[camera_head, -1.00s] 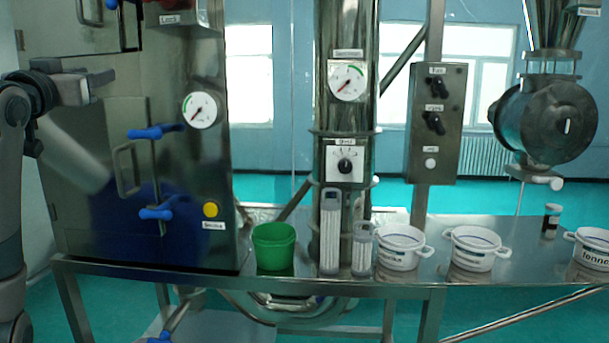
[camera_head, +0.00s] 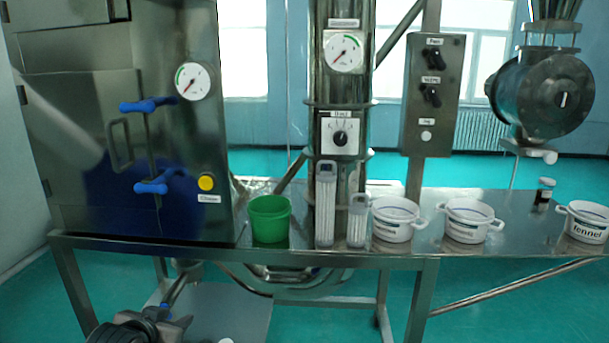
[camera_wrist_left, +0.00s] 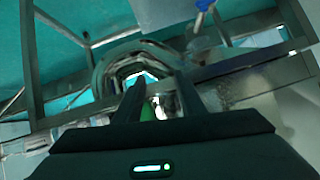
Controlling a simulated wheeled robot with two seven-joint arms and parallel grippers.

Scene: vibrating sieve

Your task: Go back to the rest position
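My left gripper (camera_head: 150,325) shows as a dark shape at the bottom left of the head view, low in front of the table's legs and partly cut off by the frame. In the left wrist view its two dark fingers (camera_wrist_left: 158,92) stand apart with a gap between them. I see nothing held in the gap; a green patch and a white spot show through it, which I cannot identify. My right gripper is not in the head view.
A steel cabinet (camera_head: 80,190) with blue handles stands on the steel table (camera_head: 400,262) at left. A green bucket (camera_head: 270,219), two clear tubes, several white tubs and a small dark jar (camera_head: 543,195) stand along the table. Teal floor (camera_head: 520,310) is open in front.

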